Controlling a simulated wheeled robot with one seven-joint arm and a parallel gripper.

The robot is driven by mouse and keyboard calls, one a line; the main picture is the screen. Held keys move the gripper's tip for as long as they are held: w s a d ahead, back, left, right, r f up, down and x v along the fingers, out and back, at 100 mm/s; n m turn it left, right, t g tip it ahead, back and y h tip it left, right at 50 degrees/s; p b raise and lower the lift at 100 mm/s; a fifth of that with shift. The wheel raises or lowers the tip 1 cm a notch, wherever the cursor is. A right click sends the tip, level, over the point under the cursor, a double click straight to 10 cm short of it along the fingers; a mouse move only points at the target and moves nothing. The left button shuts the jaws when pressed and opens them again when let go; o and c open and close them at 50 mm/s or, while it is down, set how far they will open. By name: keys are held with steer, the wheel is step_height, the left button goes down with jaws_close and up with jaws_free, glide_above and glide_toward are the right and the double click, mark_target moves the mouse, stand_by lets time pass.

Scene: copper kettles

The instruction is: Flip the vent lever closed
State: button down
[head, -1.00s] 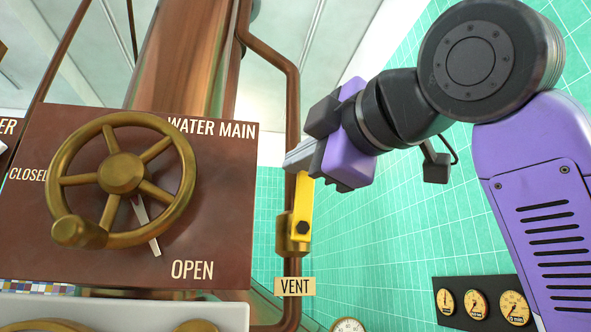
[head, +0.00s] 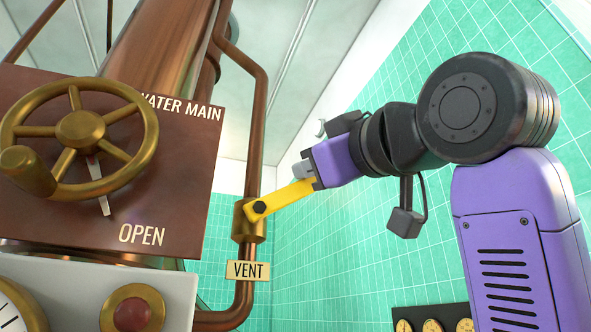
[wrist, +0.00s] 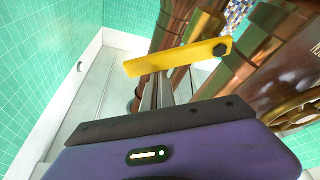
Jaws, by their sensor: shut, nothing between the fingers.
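The yellow vent lever (head: 281,200) is pivoted on a brass valve body (head: 247,222) on a copper pipe, above the VENT label (head: 247,271). In the head view the lever slants up to the right from its pivot, nearer level than upright. My gripper (head: 302,170) is at the lever's outer end, its fingers partly hidden there. In the wrist view the lever (wrist: 175,58) crosses just beyond my shut fingers (wrist: 157,92), with its pivot bolt at the right. The fingers hold nothing and look close against the lever; whether they touch it I cannot tell.
A brass handwheel (head: 79,128) on the WATER MAIN panel (head: 178,190) is at the left. A white panel with a red button (head: 132,314) is below it. Several gauges (head: 432,325) are at the lower right. The space between the pipe and the tiled wall is open.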

steer(key=f+m+b, duration=0.1)
steer(key=m, duration=0.1)
steer(key=d+f+m+t+h+b, duration=0.1)
steer(key=f+m, duration=0.1)
steer(key=d+f+m+h+b, duration=0.1)
steer(key=m, duration=0.2)
steer(key=shift+w+d+f+t+b, duration=0.1)
steer(key=shift+w+f+t+b, duration=0.1)
steer(key=shift+w+t+b, duration=0.2)
steer(key=shift+f, duration=0.25)
